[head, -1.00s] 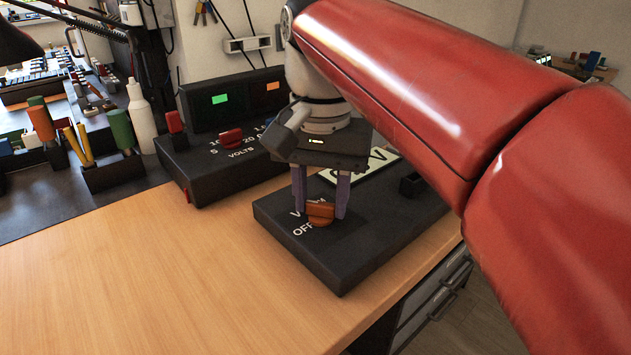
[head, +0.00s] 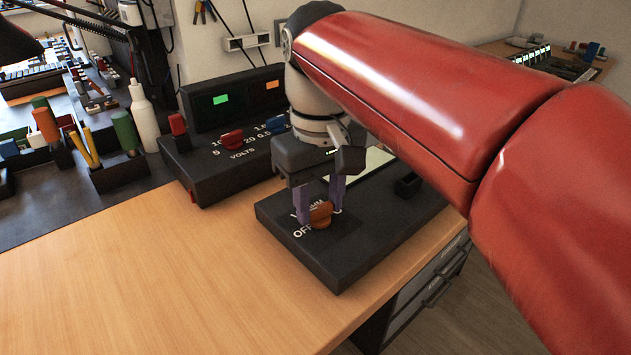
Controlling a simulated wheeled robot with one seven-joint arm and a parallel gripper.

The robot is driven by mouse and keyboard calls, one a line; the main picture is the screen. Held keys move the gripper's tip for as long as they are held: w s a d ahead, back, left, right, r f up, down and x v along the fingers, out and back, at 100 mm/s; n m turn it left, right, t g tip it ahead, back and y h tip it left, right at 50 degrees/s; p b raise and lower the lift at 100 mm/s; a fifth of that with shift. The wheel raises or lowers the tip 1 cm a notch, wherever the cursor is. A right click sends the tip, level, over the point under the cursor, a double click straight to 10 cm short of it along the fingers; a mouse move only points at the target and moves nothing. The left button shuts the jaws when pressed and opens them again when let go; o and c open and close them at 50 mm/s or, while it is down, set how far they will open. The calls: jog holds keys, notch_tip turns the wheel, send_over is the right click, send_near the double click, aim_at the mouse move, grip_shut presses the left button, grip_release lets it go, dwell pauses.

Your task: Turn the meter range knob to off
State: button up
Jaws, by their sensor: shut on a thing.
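The meter (head: 370,258) is a flat black box lying on the wooden bench, with white lettering on its top. Its range knob (head: 320,215) is orange-brown and sits near the left front of the box. The white OFF label (head: 301,233) is just left of and in front of the knob. My gripper (head: 320,208) points down over the meter, with its purple fingers shut on the knob, one on each side. The arm and gripper body hide much of the meter's display, and the fingers hide some of the lettering.
A black power supply (head: 215,170) with green and orange displays and red and blue knobs stands behind to the left. A white bottle (head: 143,115) and tool holders are at the far left. The bench (head: 150,275) in front is clear.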

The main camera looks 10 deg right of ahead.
aim_at(319, 208)
jog(key=shift+r+n, duration=0.1)
jog(key=shift+n, duration=0.5)
jog(key=o, duration=1)
notch_tip(319, 208, up, 8)
jog(key=shift+f+p, duration=0.15)
jog(key=shift+p, duration=0.75)
jog(key=shift+s, duration=0.1)
